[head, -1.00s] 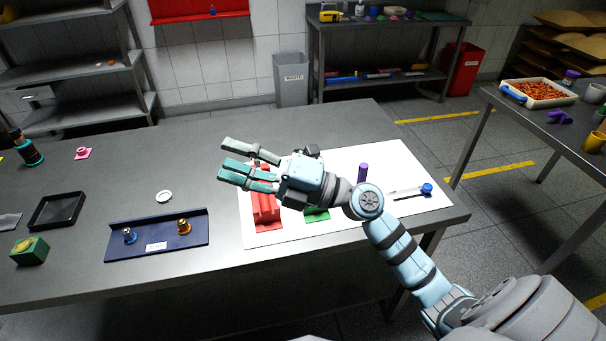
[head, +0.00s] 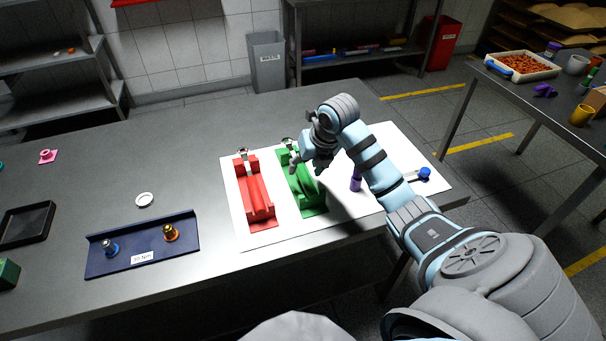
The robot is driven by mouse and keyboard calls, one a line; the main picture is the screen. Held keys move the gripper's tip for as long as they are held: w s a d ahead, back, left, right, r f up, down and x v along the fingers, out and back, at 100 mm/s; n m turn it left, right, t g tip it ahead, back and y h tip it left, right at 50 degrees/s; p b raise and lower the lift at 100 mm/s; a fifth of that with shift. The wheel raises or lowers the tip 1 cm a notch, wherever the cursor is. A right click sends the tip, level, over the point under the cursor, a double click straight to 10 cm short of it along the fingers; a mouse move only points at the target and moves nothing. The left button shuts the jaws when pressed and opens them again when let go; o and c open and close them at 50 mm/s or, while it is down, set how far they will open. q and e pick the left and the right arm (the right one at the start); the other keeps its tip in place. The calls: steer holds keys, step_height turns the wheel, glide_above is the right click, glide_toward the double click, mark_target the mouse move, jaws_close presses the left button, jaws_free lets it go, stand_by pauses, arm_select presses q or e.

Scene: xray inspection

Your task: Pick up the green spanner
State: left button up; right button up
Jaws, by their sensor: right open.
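The green spanner (head: 301,178) appears to lie lengthwise in a matching green cradle on a white mat (head: 235,207). A small metal end shows at its far tip. Green on green makes spanner and cradle hard to tell apart. My right gripper (head: 306,168) is open and points down over the right side of the green spanner's far half, fingers close to it. The arm and gripper hide part of that side. I cannot tell whether the fingers touch it. My left gripper is not in view.
A red cradle with a red spanner (head: 256,198) lies just left of the green one. A purple cylinder (head: 356,180) and a blue-ended tool (head: 423,174) lie to the right. A navy tray (head: 120,264) holds two fittings. A white ring (head: 144,200) lies behind it.

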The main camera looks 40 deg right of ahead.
steer(key=shift+x, duration=0.9)
steer(key=shift+s+a, duration=0.1)
jaws_close()
step_height(320, 180, up, 13)
steer(key=p, duration=0.2)
step_height(320, 180, up, 7)
steer(key=p, duration=0.6)
glide_above(304, 171)
